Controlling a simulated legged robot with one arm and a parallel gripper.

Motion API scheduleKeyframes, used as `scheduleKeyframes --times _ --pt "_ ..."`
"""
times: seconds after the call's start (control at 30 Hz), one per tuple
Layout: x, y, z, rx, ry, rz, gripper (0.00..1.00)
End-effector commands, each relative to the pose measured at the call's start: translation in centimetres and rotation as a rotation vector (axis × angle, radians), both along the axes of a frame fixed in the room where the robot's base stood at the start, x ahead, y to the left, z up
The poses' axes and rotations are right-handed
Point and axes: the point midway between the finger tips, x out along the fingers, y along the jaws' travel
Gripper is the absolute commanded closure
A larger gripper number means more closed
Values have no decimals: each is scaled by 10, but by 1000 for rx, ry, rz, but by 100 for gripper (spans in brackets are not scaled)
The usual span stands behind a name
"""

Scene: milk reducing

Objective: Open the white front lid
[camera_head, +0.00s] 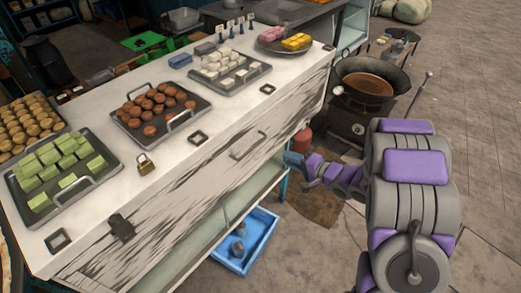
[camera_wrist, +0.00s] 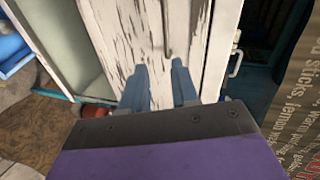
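The white front lid (camera_head: 215,165) is the worn, streaked white panel along the front of the counter. It hangs flat and closed, with a thin handle (camera_head: 248,145) on its face. My gripper (camera_head: 293,159) is near the lid's right end, to the right of the handle. In the wrist view my gripper (camera_wrist: 160,84) has two blue fingers apart with nothing between them. The white lid (camera_wrist: 140,30) shows just beyond the fingertips; I cannot tell whether they touch it.
Trays of sweets, such as the green one (camera_head: 58,170), cover the countertop. A padlock (camera_head: 146,164) lies near its front edge. Below is a glass-sided shelf with a blue crate (camera_head: 246,240) on the floor. A wok (camera_head: 368,84) on a stove stands right of the counter.

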Motion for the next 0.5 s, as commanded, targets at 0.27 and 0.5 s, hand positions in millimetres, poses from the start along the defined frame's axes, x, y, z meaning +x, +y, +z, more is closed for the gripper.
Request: scheduleKeyframes --times 0.27,0.5 --pt "-5 16 -2 126 29 40 71" --pt "17 52 -11 116 27 42 71"
